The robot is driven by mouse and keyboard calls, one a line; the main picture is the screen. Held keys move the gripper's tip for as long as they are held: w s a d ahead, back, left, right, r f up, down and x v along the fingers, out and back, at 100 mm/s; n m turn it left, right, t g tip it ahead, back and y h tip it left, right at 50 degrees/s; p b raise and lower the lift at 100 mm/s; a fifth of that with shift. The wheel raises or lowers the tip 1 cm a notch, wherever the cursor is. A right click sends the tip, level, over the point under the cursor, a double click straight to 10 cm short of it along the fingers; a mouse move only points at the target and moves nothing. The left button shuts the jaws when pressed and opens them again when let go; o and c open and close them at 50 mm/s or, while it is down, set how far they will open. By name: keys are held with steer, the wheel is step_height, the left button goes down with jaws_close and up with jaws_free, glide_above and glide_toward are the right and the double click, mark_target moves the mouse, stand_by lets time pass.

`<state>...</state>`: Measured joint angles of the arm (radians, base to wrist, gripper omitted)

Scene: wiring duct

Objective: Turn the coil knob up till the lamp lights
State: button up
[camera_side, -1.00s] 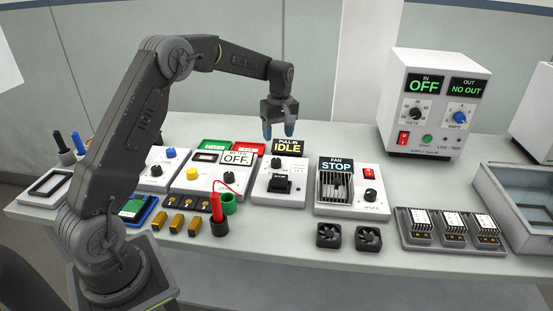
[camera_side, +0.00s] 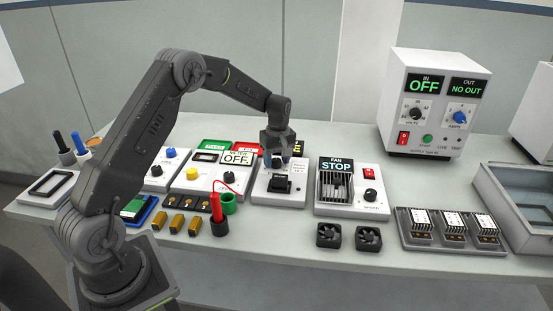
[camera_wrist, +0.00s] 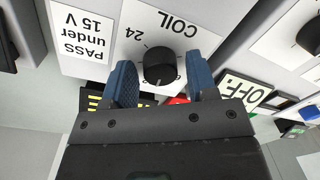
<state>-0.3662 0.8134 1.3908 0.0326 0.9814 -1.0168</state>
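The coil knob (camera_wrist: 158,68) is a black round knob on a white panel marked COIL and 24. It belongs to the pull-in box (camera_side: 256,195), which has a black block on its front. My gripper (camera_wrist: 163,64) is open, with one blue finger on each side of the knob and a gap between each finger and it. In the side view my gripper (camera_side: 284,157) is low over the box's back part and hides most of the pull-in display (camera_side: 301,148). I cannot pick out a lit lamp on this box.
A box with an OFF display (camera_side: 238,158) stands close on the left, and the fan box (camera_side: 350,205) reading STOP close on the right. The supply (camera_side: 425,150) at back right reads OFF and NO OUT. A label (camera_wrist: 80,32) reads PASS under 15 V.

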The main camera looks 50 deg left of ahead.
steer(key=c, duration=0.8)
steer(key=shift+o, duration=0.2)
steer(key=shift+m, duration=3.2)
steer(key=o, duration=0.9)
